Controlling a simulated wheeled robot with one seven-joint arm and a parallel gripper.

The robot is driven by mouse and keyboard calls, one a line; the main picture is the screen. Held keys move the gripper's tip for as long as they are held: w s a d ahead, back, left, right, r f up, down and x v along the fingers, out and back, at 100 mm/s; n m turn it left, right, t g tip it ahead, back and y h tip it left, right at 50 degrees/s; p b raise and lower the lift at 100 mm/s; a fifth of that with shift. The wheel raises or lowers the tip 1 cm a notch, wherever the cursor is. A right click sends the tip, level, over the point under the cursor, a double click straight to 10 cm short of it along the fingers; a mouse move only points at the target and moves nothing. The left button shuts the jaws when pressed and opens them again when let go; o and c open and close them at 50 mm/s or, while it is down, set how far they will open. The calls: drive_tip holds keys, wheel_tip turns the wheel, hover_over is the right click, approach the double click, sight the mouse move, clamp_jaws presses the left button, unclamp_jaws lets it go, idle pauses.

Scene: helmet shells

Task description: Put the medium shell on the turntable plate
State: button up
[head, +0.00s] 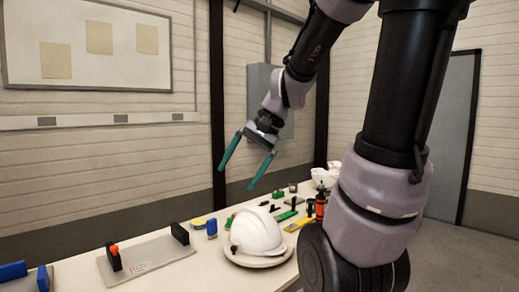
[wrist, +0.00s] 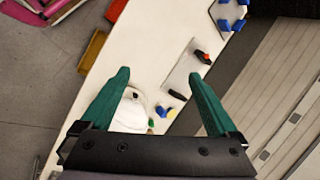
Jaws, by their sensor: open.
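A white helmet shell (head: 258,232) sits dome up on a round cream plate (head: 238,259), which looks like the turntable plate, near the table's front edge. The shell also shows in the wrist view (wrist: 130,112), partly hidden by my left finger and gripper body. Whether it is the medium shell I cannot tell. More white shells (head: 326,176) stand at the table's far end, partly hidden by my arm. My gripper (head: 237,178) is open and empty, high above the table, apart from the shell. Its teal fingers also show in the wrist view (wrist: 158,73).
A grey panel (head: 148,260) with black blocks and a red knob lies left of the plate. Several small tools and a yellow piece (head: 298,225) lie right of it. A blue-knobbed fixture (wrist: 230,14) is at the table's end. Pink items and a yellow bin (wrist: 92,50) are beyond the table.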

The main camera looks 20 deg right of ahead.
drive_tip(key=s+d+r+n+t+h, duration=0.3)
drive_tip(key=s+r+t, duration=0.1)
drive_tip(key=s+r, duration=0.1)
drive_tip(key=shift+r, duration=0.5)
idle(0.9)
